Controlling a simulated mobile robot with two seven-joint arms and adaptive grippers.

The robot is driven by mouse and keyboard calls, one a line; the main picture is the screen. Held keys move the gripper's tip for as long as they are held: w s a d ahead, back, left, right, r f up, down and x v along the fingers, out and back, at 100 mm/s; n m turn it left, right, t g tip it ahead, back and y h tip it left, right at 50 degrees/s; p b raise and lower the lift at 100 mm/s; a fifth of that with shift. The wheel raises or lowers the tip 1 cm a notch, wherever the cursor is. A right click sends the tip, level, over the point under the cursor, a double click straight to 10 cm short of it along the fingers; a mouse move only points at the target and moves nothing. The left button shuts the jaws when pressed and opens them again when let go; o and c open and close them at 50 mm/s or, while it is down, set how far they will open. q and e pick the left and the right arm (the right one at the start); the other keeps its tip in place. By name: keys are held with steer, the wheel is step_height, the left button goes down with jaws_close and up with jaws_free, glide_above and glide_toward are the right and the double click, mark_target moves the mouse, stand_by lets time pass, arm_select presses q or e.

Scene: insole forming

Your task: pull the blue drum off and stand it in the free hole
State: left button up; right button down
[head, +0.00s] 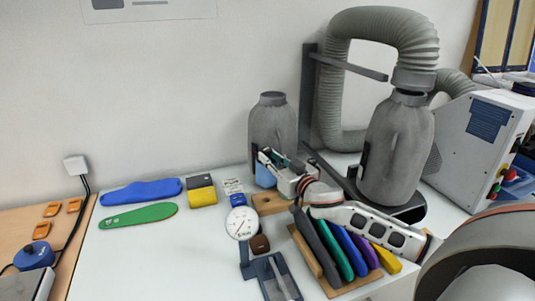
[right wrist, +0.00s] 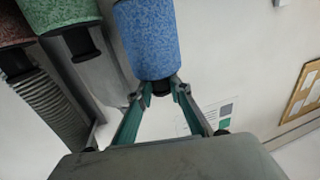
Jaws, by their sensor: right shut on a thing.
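The blue drum (right wrist: 150,38) fills the upper middle of the right wrist view, with a short black stub at its near end. My right gripper (right wrist: 160,89) is shut on that stub, one finger on each side. In the head view my right gripper (head: 270,160) is in front of the left grey bottle, and a small blue part of the drum (head: 264,177) shows below its fingers. A wooden block (head: 268,204) lies on the table below; I cannot make out its holes clearly. My left gripper is not in view.
A green drum (right wrist: 58,14) and a red drum (right wrist: 12,30) show at upper left in the right wrist view. A dial gauge (head: 242,223) and a rack of coloured insoles (head: 308,262) stand near the block. A grey bottle (head: 395,150) stands right. The white table's left front is clear.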

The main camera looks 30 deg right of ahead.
steer(key=shift+s+f, duration=0.1)
steer(key=shift+f, duration=0.35)
steer(key=shift+f+b, duration=0.45)
steer(key=shift+f, duration=0.7)
steer(key=shift+f+b, duration=0.45)
steer(key=shift+f, duration=0.25)
arm_select(q)
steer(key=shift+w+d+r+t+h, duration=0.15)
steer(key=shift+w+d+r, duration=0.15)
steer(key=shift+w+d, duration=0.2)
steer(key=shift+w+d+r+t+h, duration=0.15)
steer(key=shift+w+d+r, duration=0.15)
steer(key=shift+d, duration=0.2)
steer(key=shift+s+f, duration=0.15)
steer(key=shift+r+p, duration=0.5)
steer(key=shift+p, duration=0.1)
arm_select(e)
steer(key=shift+r, duration=0.1)
